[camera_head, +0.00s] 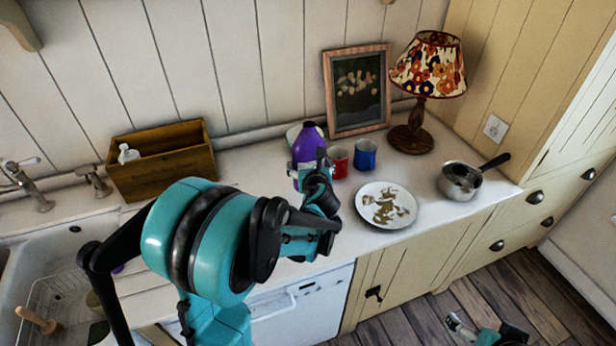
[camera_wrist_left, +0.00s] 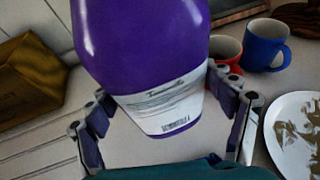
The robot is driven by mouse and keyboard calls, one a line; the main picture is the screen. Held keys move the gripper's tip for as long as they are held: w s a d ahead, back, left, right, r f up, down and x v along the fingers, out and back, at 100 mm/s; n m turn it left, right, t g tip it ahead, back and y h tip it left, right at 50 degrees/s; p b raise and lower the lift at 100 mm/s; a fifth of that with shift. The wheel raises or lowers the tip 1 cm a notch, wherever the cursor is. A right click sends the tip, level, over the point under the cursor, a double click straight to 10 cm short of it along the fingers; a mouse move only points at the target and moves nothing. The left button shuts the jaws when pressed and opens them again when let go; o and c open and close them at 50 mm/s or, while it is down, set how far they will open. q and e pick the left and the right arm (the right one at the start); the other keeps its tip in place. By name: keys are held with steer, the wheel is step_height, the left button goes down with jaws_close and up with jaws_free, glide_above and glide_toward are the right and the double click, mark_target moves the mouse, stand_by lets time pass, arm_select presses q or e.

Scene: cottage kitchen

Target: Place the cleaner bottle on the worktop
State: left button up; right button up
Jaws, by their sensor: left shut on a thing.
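The cleaner bottle (camera_head: 308,144) is purple with a white label and stands about upright over the worktop (camera_head: 250,168), left of the mugs. It fills the middle of the left wrist view (camera_wrist_left: 145,45), with its label facing the camera. My left gripper (camera_head: 318,185) is shut on the bottle, with fingers on both sides of it low down. In the head view the gripper hides the bottle's base, so I cannot tell whether it touches the worktop. Part of my right gripper (camera_head: 472,328) shows at the bottom edge, away from the bottle; its jaws are unclear.
A red mug (camera_head: 338,160) and a blue mug (camera_head: 365,155) stand close right of the bottle. A wooden box (camera_head: 170,170) and sink are left.

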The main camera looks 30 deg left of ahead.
mark_target(307, 162)
arm_select(q)
steer(key=x, duration=0.3)
steer(key=shift+s+a+f, duration=0.1)
steer(key=shift+s+f, duration=0.1)
steer(key=shift+f, duration=0.05)
step_height(307, 162, down, 4)
steer(key=shift+f+b, duration=0.1)
steer(key=shift+b, duration=1)
steer(key=shift+r, duration=0.2)
steer(key=shift+f, duration=0.1)
steer(key=o, duration=1.1)
steer(key=shift+f, duration=0.15)
steer(key=o, duration=0.3)
steer(key=shift+o, duration=0.2)
